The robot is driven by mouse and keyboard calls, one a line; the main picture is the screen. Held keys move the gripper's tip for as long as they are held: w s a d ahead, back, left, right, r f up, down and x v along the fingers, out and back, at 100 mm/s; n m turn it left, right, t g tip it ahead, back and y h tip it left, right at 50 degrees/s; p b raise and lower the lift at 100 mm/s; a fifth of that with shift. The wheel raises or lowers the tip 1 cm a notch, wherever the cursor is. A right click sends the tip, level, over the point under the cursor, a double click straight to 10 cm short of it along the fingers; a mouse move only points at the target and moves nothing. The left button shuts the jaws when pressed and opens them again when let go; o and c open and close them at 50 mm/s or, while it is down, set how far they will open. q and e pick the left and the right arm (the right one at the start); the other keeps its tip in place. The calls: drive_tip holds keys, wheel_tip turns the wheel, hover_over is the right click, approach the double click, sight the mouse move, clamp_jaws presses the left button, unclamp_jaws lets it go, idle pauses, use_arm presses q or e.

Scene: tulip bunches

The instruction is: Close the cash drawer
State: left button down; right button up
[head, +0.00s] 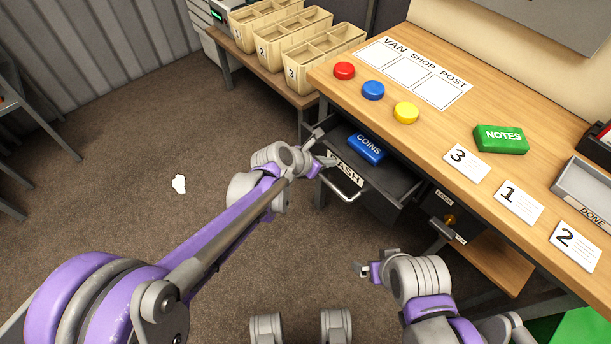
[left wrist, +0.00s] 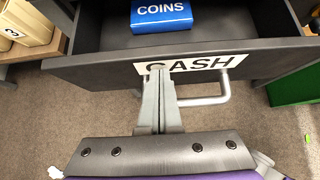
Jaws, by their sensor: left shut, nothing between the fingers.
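The dark grey cash drawer (head: 392,184) hangs open below the wooden counter, with a blue COINS box (head: 365,148) inside. Its front carries a white CASH label and a metal handle (head: 345,190). In the left wrist view the drawer front (left wrist: 100,70) spans the picture, with the COINS box (left wrist: 161,15) behind it. My left gripper (head: 326,166) is shut and empty at the drawer front; in the left wrist view its fingertips (left wrist: 159,72) overlap the CASH label (left wrist: 190,65), left of the handle's middle. I cannot tell whether they touch. My right gripper (head: 364,270) is low, away from the drawer; its jaw state is unclear.
The counter (head: 440,135) holds red, blue and yellow discs, numbered cards, a green NOTES box (head: 501,139) and a grey DONE tray (head: 583,188). A LOCK box (head: 447,216) hangs right of the drawer. Wooden crates (head: 325,48) stand behind left. Floor at left is mostly clear.

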use_arm(q)
drive_tip(key=w+d, duration=0.4)
drive_tip(key=d, duration=0.1)
drive_tip(key=w+d, duration=0.2)
drive_tip(key=d, duration=0.1)
drive_tip(key=shift+d+p, duration=0.15)
drive_tip(key=shift+p, duration=0.15)
drive_tip(key=shift+w+d+r, duration=0.1)
drive_tip(key=shift+w+d, duration=0.05)
